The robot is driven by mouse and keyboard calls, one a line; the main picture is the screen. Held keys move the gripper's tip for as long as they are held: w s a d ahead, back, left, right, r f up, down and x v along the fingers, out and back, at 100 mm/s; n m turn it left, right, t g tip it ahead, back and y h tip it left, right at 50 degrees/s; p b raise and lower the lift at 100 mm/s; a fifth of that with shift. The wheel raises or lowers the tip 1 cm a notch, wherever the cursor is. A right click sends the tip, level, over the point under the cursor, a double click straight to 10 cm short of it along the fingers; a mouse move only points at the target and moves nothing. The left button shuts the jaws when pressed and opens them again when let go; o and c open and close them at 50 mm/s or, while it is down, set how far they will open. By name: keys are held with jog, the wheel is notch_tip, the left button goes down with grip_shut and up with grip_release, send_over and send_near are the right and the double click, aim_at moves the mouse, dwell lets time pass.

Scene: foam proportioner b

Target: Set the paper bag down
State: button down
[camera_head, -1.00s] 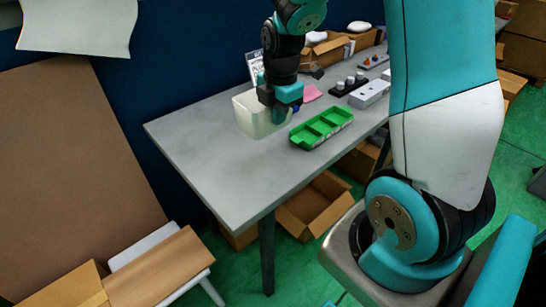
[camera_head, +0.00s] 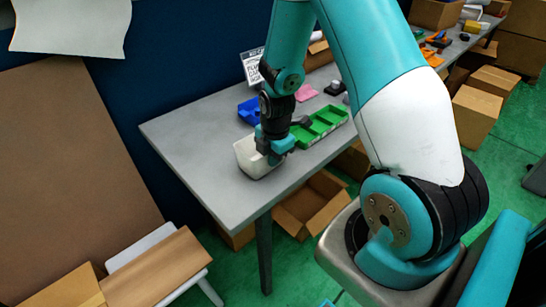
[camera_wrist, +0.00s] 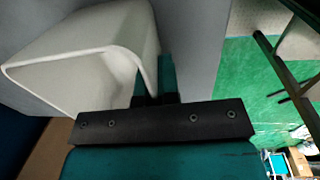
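The paper bag (camera_head: 250,158) looks like a white, open-topped, box-shaped container. It is upright at the near part of the grey table (camera_head: 205,165), its base at or just above the surface; I cannot tell whether it touches. My gripper (camera_head: 270,150) is at the bag's right side. In the wrist view the bag (camera_wrist: 85,55) fills the upper left with its open mouth towards the camera. My gripper (camera_wrist: 158,92) is shut on the bag's side wall near the rim; the fingertips are partly hidden.
A green compartment tray (camera_head: 320,125) lies just right of my gripper. A blue bin (camera_head: 249,110) and a sign (camera_head: 252,66) are behind. The table's left end is bare; its front edge is close. Cardboard boxes (camera_head: 312,205) sit below on the floor.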

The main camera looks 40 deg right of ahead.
jog(key=shift+f, duration=0.2)
jog(key=c, duration=1.4)
grip_release()
jog(key=shift+r, duration=0.1)
jog(key=shift+o, duration=0.2)
jog(key=shift+r, duration=0.1)
notch_tip(320, 180, up, 12)
jog(key=s+a+r+m+y, duration=0.1)
jog(key=s+a+r+m, duration=0.15)
jog(key=a, duration=0.35)
jog(key=s+a+r+m+y, duration=0.1)
jog(key=s+a+r+m, duration=0.1)
jog(key=a+r, duration=0.3)
jog(key=s+a+r+m+y, duration=0.1)
jog(key=s+a+r+m, duration=0.1)
jog(key=s+a, duration=0.4)
jog(key=s+a+r+m+y, duration=0.1)
jog(key=s+a+r+m, duration=0.2)
jog(key=s+a+m, duration=0.2)
jog(key=s, duration=0.2)
jog(key=shift+s+a+g, duration=0.3)
jog(key=shift+a+g, duration=0.05)
jog(key=shift+g, duration=0.05)
